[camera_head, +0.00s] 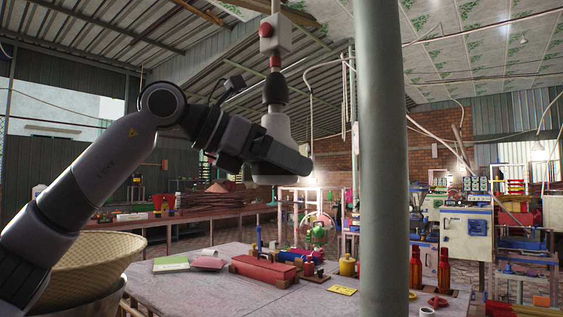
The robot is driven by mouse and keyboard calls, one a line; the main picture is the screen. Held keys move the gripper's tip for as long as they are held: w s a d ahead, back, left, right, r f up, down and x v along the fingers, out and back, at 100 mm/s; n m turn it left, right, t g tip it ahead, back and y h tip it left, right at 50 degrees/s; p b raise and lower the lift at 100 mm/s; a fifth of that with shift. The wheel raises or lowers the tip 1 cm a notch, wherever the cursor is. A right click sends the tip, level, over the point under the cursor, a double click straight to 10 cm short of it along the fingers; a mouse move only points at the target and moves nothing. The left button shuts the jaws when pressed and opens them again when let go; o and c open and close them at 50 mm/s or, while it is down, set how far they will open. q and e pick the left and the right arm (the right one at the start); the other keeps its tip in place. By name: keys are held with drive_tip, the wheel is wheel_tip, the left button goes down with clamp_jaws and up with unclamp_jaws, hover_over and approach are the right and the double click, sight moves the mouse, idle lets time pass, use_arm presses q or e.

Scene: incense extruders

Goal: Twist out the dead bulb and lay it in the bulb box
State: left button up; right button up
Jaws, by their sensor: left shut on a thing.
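The dead bulb (276,126) is pale grey-white and hangs upright under a black socket (275,91), at the upper middle of the head view. My left gripper (279,161) comes in from the left and is shut on the bulb's lower part, hiding much of it. The bulb still meets the socket, as far as I can see. I cannot tell for sure which thing is the bulb box; a long red box (262,270) lies on the table below. My right gripper is not in view.
The grey-topped table (210,292) holds papers, a yellow pot (347,266) and red bottles (415,268). A woven basket (90,254) stands at left. A thick grey post (383,160) rises to the right of the bulb. The table's front middle is clear.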

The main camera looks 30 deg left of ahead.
use_arm(q)
drive_tip(key=shift+r+m+g+h+p, duration=0.1)
drive_tip(key=shift+m+g+h+p, duration=0.2)
drive_tip(key=shift+m+h+p, duration=0.2)
idle(0.6)
drive_tip(key=shift+m+g+h+p, duration=0.3)
drive_tip(key=shift+m+h+p, duration=0.15)
drive_tip(key=shift+m+h, duration=0.05)
drive_tip(key=shift+s+m+g+h+p, duration=0.1)
drive_tip(key=shift+m+g+h+p, duration=0.2)
drive_tip(key=shift+m+g+p, duration=0.15)
drive_tip(key=o, duration=0.8)
drive_tip(key=shift+o, duration=0.2)
drive_tip(key=shift+d, duration=0.1)
